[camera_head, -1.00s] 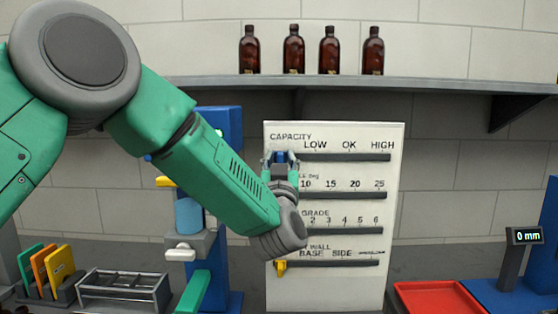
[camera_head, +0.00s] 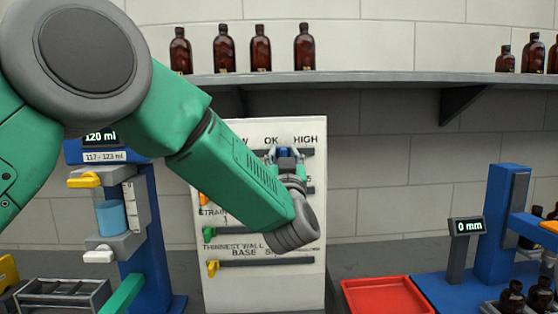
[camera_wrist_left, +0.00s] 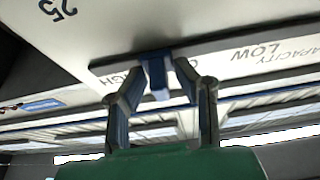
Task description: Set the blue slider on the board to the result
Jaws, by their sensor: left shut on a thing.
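The white board (camera_head: 310,285) stands upright with several slotted rows. Its top row is labelled CAPACITY, with LOW, OK and HIGH. My left gripper (camera_head: 287,156) is at this top row, between the OK and HIGH labels in the head view. In the left wrist view, its fingers (camera_wrist_left: 160,95) are around the blue slider (camera_wrist_left: 155,74) and shut on it. In the head view the gripper and forearm hide most of the slider and parts of the lower rows. An orange slider (camera_head: 204,198), a green slider (camera_head: 208,234) and a yellow slider (camera_head: 213,268) show lower down. My right gripper is not in view.
A blue station left of the board holds a cylinder of blue liquid (camera_head: 111,217); its display (camera_head: 100,138) reads 120 ml, with 117 / 123 ml below. A gauge display (camera_head: 468,226) reads 0 mm. A red tray (camera_head: 388,296) lies right of the board. Amber bottles (camera_head: 261,50) stand on the shelf.

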